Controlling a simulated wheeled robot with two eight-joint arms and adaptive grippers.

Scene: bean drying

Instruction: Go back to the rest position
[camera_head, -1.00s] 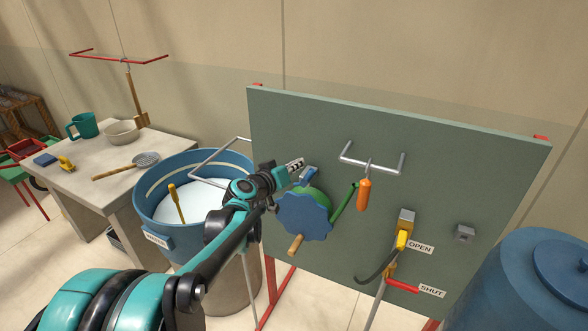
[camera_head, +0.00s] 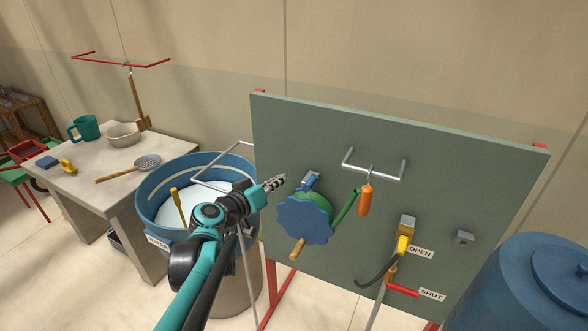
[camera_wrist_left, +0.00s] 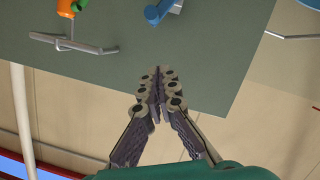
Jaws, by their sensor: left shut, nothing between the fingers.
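My left gripper (camera_head: 274,183) is shut and empty in the head view. It is in front of the left part of the green board (camera_head: 450,170), left of the blue lever (camera_head: 311,180) and above the blue scalloped wheel (camera_head: 304,218). In the left wrist view my left gripper (camera_wrist_left: 156,75) has its fingers together, with the board (camera_wrist_left: 200,60) behind them and nothing between them. My right gripper is not in view.
A blue tub (camera_head: 150,215) with white contents stands behind my left arm. A metal hanger bar (camera_head: 375,170), an orange handle (camera_head: 365,201) and a yellow-handled valve (camera_head: 403,244) are on the board. A blue barrel (camera_head: 520,290) stands at right, a table (camera_head: 85,185) at left.

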